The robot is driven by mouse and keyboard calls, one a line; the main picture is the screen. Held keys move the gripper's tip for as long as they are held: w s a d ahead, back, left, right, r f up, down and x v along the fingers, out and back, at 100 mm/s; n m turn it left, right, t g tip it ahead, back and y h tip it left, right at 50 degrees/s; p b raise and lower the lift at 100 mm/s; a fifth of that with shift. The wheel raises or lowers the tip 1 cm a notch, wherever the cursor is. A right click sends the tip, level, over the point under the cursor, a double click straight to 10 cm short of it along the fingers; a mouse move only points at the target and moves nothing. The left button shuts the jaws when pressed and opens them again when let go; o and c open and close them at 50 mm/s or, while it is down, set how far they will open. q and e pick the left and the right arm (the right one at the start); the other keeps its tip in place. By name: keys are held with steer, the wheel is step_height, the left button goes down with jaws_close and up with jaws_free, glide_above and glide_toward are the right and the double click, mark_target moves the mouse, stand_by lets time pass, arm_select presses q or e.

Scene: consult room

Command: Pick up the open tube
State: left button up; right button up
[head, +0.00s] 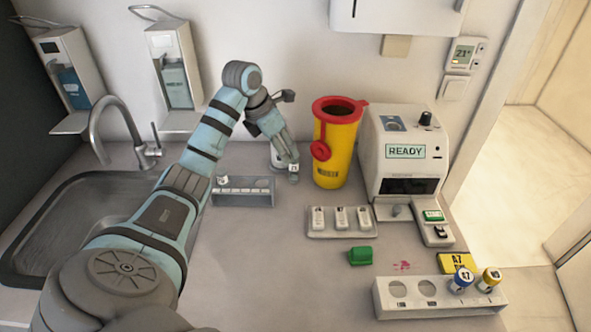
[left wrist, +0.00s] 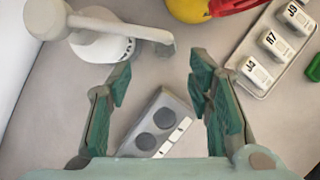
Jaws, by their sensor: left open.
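My left gripper (head: 284,154) is open at the back of the counter, left of the yellow bin. The left wrist view shows this rack (left wrist: 160,106) with two dark empty holes; the rest is hidden. A small pale labelled item (head: 294,169) is just under the fingertips. I cannot tell which item is the open tube. My right gripper is not in view.
A yellow bin (head: 336,150) and white READY machine (head: 405,172) stand right. A tray (head: 342,235) holds white labelled pieces. A green piece (head: 360,256) lies near pink spots. The sink (head: 85,225) is left.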

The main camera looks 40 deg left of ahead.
mark_target(294, 163)
arm_select(q)
steer(key=x, duration=0.7)
steer(key=shift+w+d+f, duration=0.15)
steer(key=shift+w+d, duration=0.2)
steer(key=shift+d, duration=0.05)
steer(key=shift+f, duration=0.15)
steer(key=shift+c, duration=0.2)
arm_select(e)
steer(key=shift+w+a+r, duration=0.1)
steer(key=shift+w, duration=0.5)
arm_select(q)
steer(key=c, duration=1)
steer(key=shift+c, duration=0.2)
